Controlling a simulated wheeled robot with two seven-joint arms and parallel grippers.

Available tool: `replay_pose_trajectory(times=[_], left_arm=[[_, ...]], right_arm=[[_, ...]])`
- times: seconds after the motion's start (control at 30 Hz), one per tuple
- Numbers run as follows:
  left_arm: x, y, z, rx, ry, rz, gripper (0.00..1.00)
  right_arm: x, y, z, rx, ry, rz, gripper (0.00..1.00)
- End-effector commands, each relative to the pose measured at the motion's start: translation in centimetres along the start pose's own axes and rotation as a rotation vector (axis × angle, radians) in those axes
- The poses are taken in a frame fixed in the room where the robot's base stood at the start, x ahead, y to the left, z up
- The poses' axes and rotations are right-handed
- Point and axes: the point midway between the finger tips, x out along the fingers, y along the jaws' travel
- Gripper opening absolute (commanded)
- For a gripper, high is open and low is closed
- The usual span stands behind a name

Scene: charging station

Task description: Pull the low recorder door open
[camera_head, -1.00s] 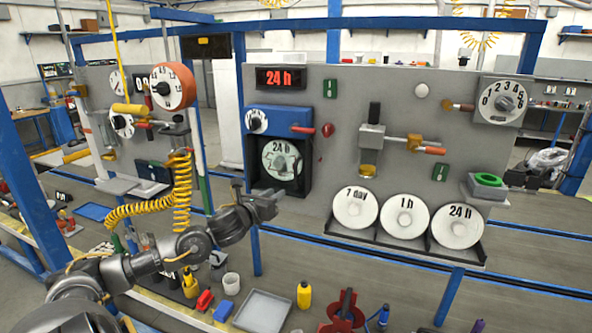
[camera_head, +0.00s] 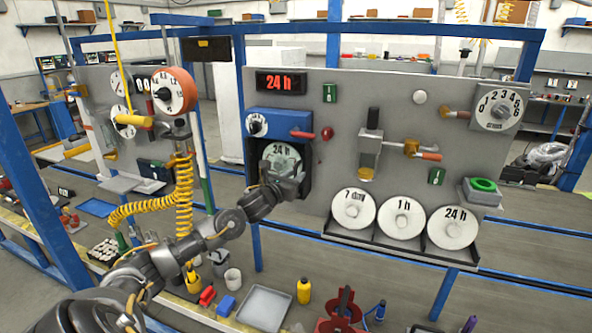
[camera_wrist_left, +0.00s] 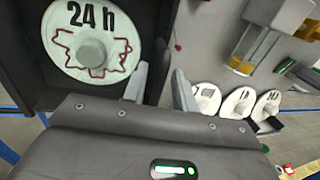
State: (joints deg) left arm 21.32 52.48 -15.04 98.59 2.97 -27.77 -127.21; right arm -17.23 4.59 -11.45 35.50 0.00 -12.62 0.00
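The recorder is a dark, box-like frame (camera_head: 256,183) on the grey panel, with a white 24 h disc (camera_head: 280,155) inside and a blue upper part (camera_head: 277,122) above it. In the left wrist view the disc (camera_wrist_left: 60,42) has a red trace and a pale hub. My left gripper (camera_head: 296,178) is in front of the frame's lower right, hiding part of the disc. In the wrist view its fingers (camera_wrist_left: 160,88) are apart. The frame's dark right edge (camera_wrist_left: 165,25) runs down toward the gap between them; I cannot tell whether they touch it. My right gripper is out of view.
A red-ended lever (camera_head: 303,133) and a red knob (camera_head: 327,133) stick out above the gripper. A rack (camera_head: 390,241) of white discs is at the right. A grey tray (camera_head: 263,308) and a yellow bottle (camera_head: 304,291) stand below.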

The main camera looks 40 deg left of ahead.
Motion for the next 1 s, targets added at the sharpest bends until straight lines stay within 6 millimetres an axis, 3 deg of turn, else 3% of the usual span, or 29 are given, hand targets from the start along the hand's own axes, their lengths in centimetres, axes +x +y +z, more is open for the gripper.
replay_pose_trajectory(times=[0.17,0.43,0.67,1.0], left_arm=[[1.11,-0.07,-0.01,0.000,0.001,-0.001,0.28],[1.23,-0.07,-0.10,0.001,0.001,-0.002,0.28],[1.22,-0.06,-0.09,0.001,0.001,-0.001,0.01],[1.21,-0.13,-0.10,0.001,0.001,-0.004,0.00]], right_arm=[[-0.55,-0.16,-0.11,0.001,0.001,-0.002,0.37],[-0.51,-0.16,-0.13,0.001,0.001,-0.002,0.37],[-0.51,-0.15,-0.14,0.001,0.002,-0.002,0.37],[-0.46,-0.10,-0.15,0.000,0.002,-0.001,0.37]])
